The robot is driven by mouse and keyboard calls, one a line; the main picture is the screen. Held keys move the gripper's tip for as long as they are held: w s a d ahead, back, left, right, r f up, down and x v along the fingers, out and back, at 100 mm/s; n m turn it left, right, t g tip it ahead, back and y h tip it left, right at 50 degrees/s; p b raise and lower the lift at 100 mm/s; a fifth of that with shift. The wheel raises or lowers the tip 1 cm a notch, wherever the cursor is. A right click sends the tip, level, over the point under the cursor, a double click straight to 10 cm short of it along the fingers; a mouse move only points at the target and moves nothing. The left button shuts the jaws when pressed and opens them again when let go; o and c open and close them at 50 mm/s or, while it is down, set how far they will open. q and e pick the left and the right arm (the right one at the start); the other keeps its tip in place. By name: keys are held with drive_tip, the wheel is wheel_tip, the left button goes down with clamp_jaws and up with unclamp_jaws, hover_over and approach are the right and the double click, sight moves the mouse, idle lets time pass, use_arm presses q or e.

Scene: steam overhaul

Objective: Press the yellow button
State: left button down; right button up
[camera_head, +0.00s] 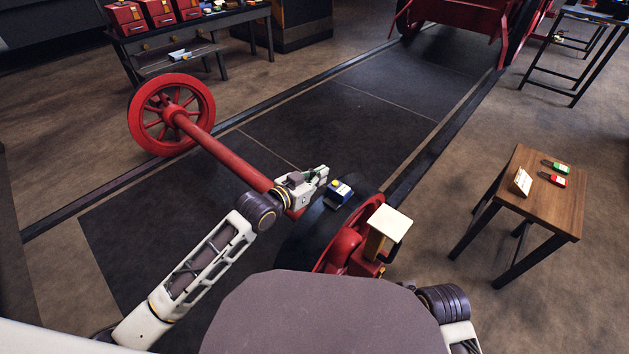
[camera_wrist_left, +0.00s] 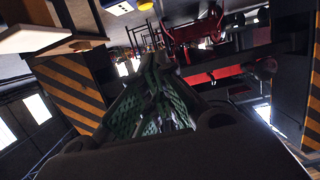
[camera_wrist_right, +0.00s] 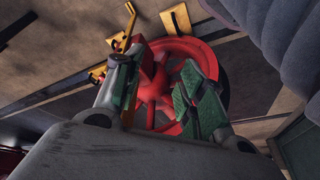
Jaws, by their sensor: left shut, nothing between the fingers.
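A small dark blue box (camera_head: 337,194) with a white label and a yellow button (camera_head: 335,184) on top sits beside the near wheel, at the middle of the head view. My left gripper (camera_head: 322,172) is shut and empty, just left of the box and close to the button. I cannot tell whether it touches.
A red wheelset's axle (camera_head: 225,152) runs from the far spoked wheel (camera_head: 145,115) to below my left gripper. A pale-topped stand (camera_head: 389,222) rises right of the box. A wooden table (camera_head: 545,200) stands at right with small red and green items. A workbench (camera_head: 190,28) is behind.

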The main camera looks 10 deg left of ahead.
sight(331, 188)
use_arm(q)
drive_tip(key=b+x, duration=0.2)
drive_tip(key=x, duration=0.4)
drive_tip(key=shift+w+d+f, duration=0.1)
drive_tip(key=shift+w+f, duration=0.05)
drive_tip(key=shift+f, duration=0.2)
drive_tip(key=shift+f+b, duration=0.3)
drive_tip(key=shift+f, duration=0.15)
drive_tip(key=shift+f+b, duration=0.55)
drive_tip(key=shift+f, duration=0.65)
use_arm(e)
wheel_tip(331, 188, down, 8)
drive_tip(key=a+t+y, duration=0.1)
drive_tip(key=a, duration=0.1)
drive_tip(key=shift+w+a+r, duration=0.15)
drive_tip(key=shift+w+a, duration=0.1)
drive_tip(key=shift+w, duration=0.15)
use_arm(q)
drive_tip(key=shift+f, duration=0.1)
use_arm(e)
drive_tip(key=shift+r, duration=0.1)
